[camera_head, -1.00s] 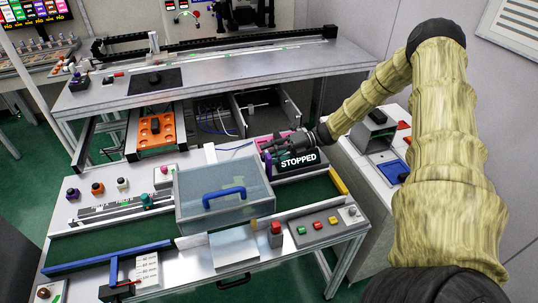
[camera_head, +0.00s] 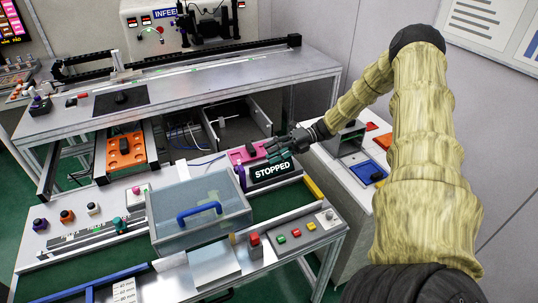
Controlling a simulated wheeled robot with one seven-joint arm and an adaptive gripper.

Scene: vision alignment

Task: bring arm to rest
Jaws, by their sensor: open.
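My arm comes in from the right under a tan ribbed sleeve and bends at a black elbow near the top. My gripper (camera_head: 275,148) points left, above the back of the display box with the white word STOPPED (camera_head: 271,171). Its fingers are small and dark in this view, and nothing is seen between them. Whether it touches the box or the pink part (camera_head: 243,154) beside it I cannot tell.
A clear-lidded box with a blue handle (camera_head: 199,211) stands left of the display. An orange tray (camera_head: 125,151) lies farther left. A red button (camera_head: 254,240) and a button panel (camera_head: 298,234) line the front edge. A side bench with a blue tray (camera_head: 368,171) stands right.

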